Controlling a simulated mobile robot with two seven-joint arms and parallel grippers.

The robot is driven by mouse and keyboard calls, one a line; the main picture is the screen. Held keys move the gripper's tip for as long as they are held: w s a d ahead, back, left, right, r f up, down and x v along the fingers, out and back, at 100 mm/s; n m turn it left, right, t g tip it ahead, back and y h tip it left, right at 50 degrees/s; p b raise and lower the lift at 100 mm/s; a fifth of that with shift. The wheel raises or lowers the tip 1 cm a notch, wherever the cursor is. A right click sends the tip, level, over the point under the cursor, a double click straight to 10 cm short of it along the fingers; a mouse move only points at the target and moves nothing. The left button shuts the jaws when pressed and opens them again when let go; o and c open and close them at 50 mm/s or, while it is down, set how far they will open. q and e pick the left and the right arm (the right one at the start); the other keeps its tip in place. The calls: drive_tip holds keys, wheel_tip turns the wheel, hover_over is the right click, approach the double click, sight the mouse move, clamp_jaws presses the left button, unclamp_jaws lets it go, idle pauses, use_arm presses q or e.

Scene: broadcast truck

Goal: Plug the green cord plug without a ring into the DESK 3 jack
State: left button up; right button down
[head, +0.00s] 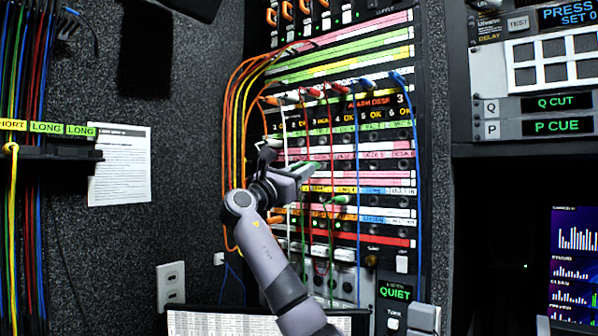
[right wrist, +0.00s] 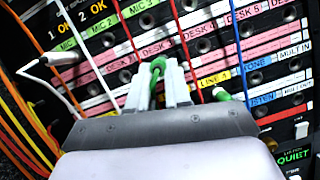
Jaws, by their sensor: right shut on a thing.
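My right gripper (head: 300,170) is at the patch panel in the middle of the head view, with its fingers pointing at the jack rows. In the right wrist view its two pale fingers (right wrist: 159,88) are shut on a green plug (right wrist: 157,68). That plug is close to the pink row, just below the DESK 3 label (right wrist: 158,47). The DESK 3 jack is largely hidden behind the plug, so I cannot tell whether its tip is in. A second green plug (right wrist: 222,95) sits lower right, outside the fingers; it also shows in the head view (head: 338,199). I cannot make out a ring.
Red, white, blue and orange cords hang across the panel beside my gripper. A white plug (right wrist: 65,58) sticks out at left. Several plugs stand in the upper row, such as a blue one (head: 397,78). A monitor (head: 574,262) is at right.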

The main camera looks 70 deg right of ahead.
drive_tip(key=shift+s+d+p, duration=0.25)
drive_tip(key=shift+d+p, duration=0.05)
drive_tip(key=shift+d, duration=0.7)
drive_tip(key=c, duration=1)
unclamp_jaws()
drive_tip(key=b+v, duration=0.2)
drive_tip(key=v, duration=0.5)
drive_tip(key=shift+f, duration=0.1)
